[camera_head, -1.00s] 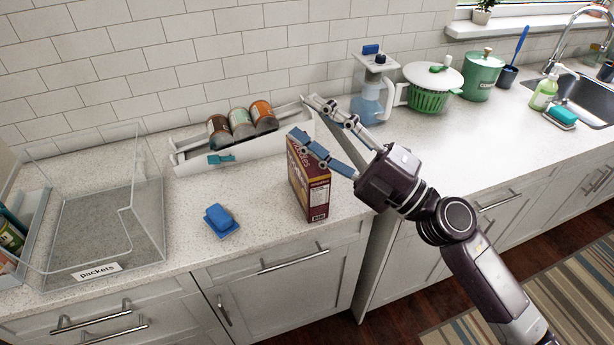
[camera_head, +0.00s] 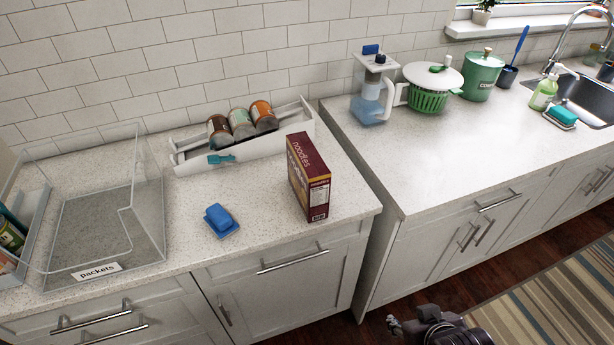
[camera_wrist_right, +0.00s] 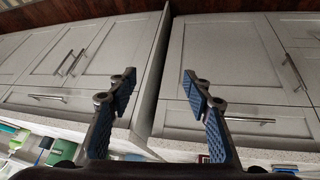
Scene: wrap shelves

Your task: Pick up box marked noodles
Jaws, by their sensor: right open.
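The maroon box marked noodles (camera_head: 309,178) stands upright on the counter near its front right corner, with its label readable. My right gripper (camera_head: 397,325) is low in front of the cabinets, at the bottom edge of the head view, well below and to the right of the box. It touches nothing. In the right wrist view its two blue-padded fingers (camera_wrist_right: 158,82) are apart and empty, facing cabinet fronts. The box does not show clearly there. My left gripper is in neither view.
A white rack (camera_head: 245,153) with several cans is behind the box. A blue dish (camera_head: 221,221) and a clear bin labelled packets (camera_head: 147,225) are to its left. A gap separates this counter from the right counter (camera_head: 430,150).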

